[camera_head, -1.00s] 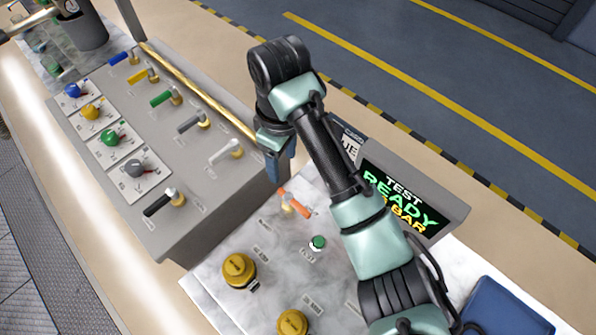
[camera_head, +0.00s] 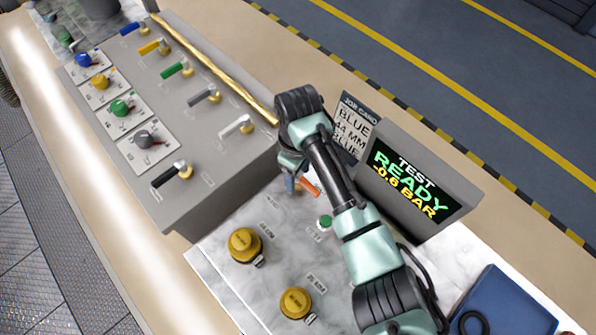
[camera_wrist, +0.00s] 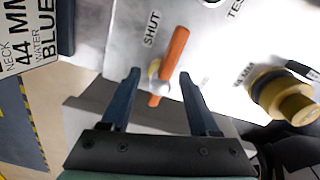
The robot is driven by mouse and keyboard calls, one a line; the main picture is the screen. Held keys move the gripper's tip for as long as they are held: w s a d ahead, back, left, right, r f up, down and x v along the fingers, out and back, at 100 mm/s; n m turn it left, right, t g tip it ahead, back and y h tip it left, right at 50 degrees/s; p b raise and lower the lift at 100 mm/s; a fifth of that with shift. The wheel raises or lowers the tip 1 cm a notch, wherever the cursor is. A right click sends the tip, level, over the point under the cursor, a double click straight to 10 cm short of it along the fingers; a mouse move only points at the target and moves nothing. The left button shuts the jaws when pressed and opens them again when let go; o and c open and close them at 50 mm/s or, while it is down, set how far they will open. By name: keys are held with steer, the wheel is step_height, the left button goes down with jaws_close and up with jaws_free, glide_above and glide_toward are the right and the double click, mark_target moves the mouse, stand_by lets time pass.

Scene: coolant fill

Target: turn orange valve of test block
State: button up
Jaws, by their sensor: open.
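The orange valve (camera_wrist: 173,60) has a long orange lever on a pale round hub, set on the white marbled test block (camera_wrist: 115,45). In the wrist view the lever runs nearly in line with my view, close to the SHUT label (camera_wrist: 152,30). My gripper (camera_wrist: 158,75) is open, one dark blue finger on each side of the lever's near end, with gaps showing. In the head view the orange lever (camera_head: 310,188) shows just beside my gripper (camera_head: 291,184), whose fingers partly hide the valve's hub.
A test display (camera_head: 415,180) reading READY, -0.6 BAR and a job card (camera_head: 352,125) stand close behind my arm. A green button (camera_head: 325,222) and brass knobs (camera_head: 244,244) are on the block. A grey panel (camera_head: 225,150) with several levers is at left.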

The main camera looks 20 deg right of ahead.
jaws_close()
stand_by(0.3)
